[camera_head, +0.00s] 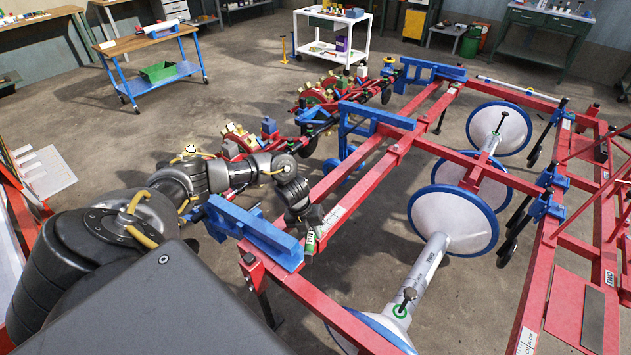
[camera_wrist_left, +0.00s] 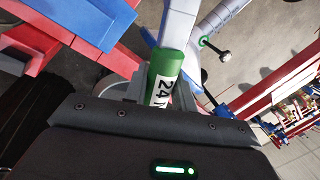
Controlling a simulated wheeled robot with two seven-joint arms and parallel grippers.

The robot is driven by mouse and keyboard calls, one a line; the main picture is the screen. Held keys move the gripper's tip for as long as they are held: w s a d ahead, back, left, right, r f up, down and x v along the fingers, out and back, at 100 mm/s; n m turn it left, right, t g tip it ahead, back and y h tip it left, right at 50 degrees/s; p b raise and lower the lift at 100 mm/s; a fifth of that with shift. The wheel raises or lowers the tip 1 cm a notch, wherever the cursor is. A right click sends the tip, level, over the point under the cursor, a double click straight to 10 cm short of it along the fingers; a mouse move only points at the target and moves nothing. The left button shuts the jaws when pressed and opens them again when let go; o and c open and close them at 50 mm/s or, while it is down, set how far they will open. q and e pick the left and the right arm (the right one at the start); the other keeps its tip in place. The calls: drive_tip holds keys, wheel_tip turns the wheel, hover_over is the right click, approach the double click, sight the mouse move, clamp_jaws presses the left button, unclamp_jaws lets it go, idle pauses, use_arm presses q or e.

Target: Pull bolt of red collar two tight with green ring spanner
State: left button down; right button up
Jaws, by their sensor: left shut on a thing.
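My left gripper (camera_head: 312,222) is shut on the green ring spanner (camera_head: 310,240), just above the near red beam. In the left wrist view the spanner's green handle (camera_wrist_left: 165,72), with a white label reading 24, stands between the fingers; its ring end cannot be made out. A bolt with a dark head (camera_head: 408,294) stands on the near white tube (camera_head: 428,272), beside a green ring (camera_head: 400,311). The wrist view also shows a bolt head (camera_wrist_left: 226,57) and green ring (camera_wrist_left: 203,41), clear of the gripper. I cannot clearly identify red collar two. My right gripper is not in view.
Blue-rimmed white discs (camera_head: 453,220) sit along the planter's tubes. Blue brackets (camera_head: 256,235) and red beams (camera_head: 350,187) surround the gripper closely. A blue-legged workbench (camera_head: 150,42) and white cart (camera_head: 330,50) stand behind, with open floor between.

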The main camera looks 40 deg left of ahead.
use_arm(q)
drive_tip(key=shift+r+p, duration=2.45)
drive_tip(key=shift+r, duration=0.6)
